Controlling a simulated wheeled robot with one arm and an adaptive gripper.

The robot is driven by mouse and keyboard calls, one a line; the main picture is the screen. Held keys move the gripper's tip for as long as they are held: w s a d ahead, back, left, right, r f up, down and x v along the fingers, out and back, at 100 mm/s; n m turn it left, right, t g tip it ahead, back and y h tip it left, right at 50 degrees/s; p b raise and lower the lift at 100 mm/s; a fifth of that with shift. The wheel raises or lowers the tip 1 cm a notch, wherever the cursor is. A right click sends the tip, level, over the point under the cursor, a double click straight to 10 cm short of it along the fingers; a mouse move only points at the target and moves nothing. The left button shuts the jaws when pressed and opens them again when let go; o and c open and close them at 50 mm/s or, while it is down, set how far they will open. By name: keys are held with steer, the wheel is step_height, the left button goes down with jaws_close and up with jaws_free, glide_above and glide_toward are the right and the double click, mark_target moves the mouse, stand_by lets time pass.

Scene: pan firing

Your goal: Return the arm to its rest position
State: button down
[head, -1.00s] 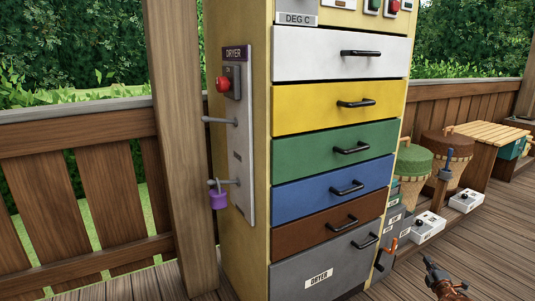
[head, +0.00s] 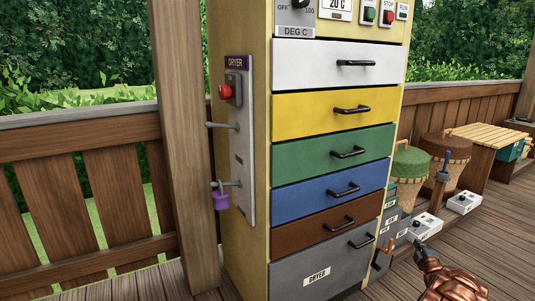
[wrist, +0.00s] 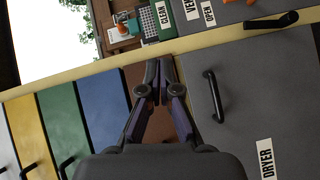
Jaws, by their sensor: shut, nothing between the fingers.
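My gripper (head: 420,250) shows at the lower right of the head view, in front of the deck and to the right of the dryer cabinet. In the wrist view my gripper (wrist: 160,66) is shut with its fingertips together and nothing between them. Behind it in that view are the grey drawer (wrist: 245,85) labelled DRYER and the brown drawer (wrist: 140,82). I cannot tell the exact gap between the fingers and the cabinet.
The dryer cabinet (head: 258,150) has white, yellow, green, blue, brown and grey drawers, all with protruding black handles. A purple padlock (head: 220,200) hangs on its side. Drums (head: 410,172) and white switch boxes (head: 425,225) stand to the right.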

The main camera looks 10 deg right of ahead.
steer(key=w+a+r+m+g+y+p, duration=0.1)
steer(key=w+a+r+m+g+p, duration=0.15)
steer(key=a+r, duration=0.6)
steer(key=w+a+r+m+g+y+p, duration=0.1)
steer(key=w+a+r+m+p, duration=0.2)
steer(key=a+r, duration=0.5)
steer(key=s+a+r+m+g+y+p, duration=0.1)
steer(key=s+a+r+g+p, duration=0.15)
steer(key=s+a+r, duration=0.45)
steer(key=s+a+r+g+y+p, duration=0.1)
steer(key=s+a+r+p, duration=0.25)
steer(key=a, duration=0.55)
steer(key=s+a+r+m+g+y+p, duration=0.1)
steer(key=s+a+r+g+p, duration=0.2)
steer(key=a+r, duration=0.4)
steer(key=s+a+r+m+g+p, duration=0.1)
steer(key=s+a, duration=0.5)
steer(key=s, duration=0.8)
steer(key=s+a+r+m+g+y+p, duration=0.1)
steer(key=s+a+r+g+p, duration=0.3)
steer(key=s, duration=1.1)
steer(key=s+a+r+m+g+p, duration=0.2)
steer(key=s+a+r+p, duration=0.3)
steer(key=s, duration=1)
steer(key=a, duration=0.2)
steer(key=shift+s+a+r+g+p, duration=0.15)
steer(key=shift+a+r+g+p, duration=0.15)
steer(key=shift+r, duration=0.1)
steer(key=shift+d, duration=0.1)
